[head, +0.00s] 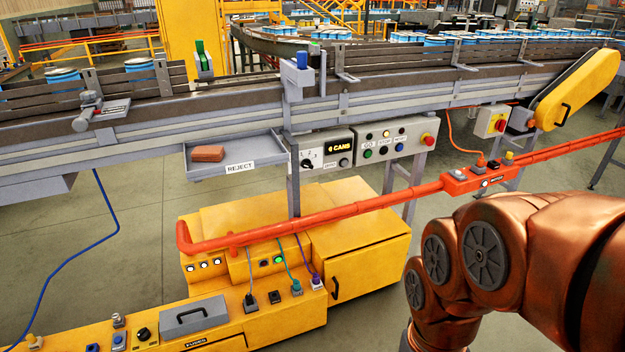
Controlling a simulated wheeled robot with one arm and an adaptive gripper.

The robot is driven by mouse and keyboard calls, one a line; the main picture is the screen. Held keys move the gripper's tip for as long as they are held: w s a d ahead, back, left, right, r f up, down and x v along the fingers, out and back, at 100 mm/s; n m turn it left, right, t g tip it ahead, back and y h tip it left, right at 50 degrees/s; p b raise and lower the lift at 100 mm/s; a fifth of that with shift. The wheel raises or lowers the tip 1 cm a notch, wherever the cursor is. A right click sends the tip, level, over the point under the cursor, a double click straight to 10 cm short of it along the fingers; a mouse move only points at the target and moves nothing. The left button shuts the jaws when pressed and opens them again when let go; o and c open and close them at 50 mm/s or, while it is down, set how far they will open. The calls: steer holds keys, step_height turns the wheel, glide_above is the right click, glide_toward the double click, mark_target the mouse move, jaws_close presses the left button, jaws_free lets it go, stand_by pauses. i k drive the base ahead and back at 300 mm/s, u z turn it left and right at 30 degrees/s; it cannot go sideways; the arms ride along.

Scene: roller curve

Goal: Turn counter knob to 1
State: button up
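The counter box (325,150) is a grey panel with a lit "CANS" display, mounted under the conveyor at the middle of the head view. Its black counter knob (307,163) is at the left side of the panel, with small number marks around it. The knob is too small for me to tell which number it points at. My copper-coloured arm fills the lower right, well apart from the panel. My gripper is outside the picture, below the frame's edge.
The reject tray (262,152) with a red-brown block (208,153) juts out left of the counter box. A button panel (392,137) is beside it on the right. An orange pipe (340,208) and yellow cabinet (368,255) stand below and in front. Grey floor shows at left.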

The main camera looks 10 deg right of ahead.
mark_target(306, 163)
steer(key=u, duration=0.75)
steer(key=i, duration=0.85)
steer(key=u, duration=0.4)
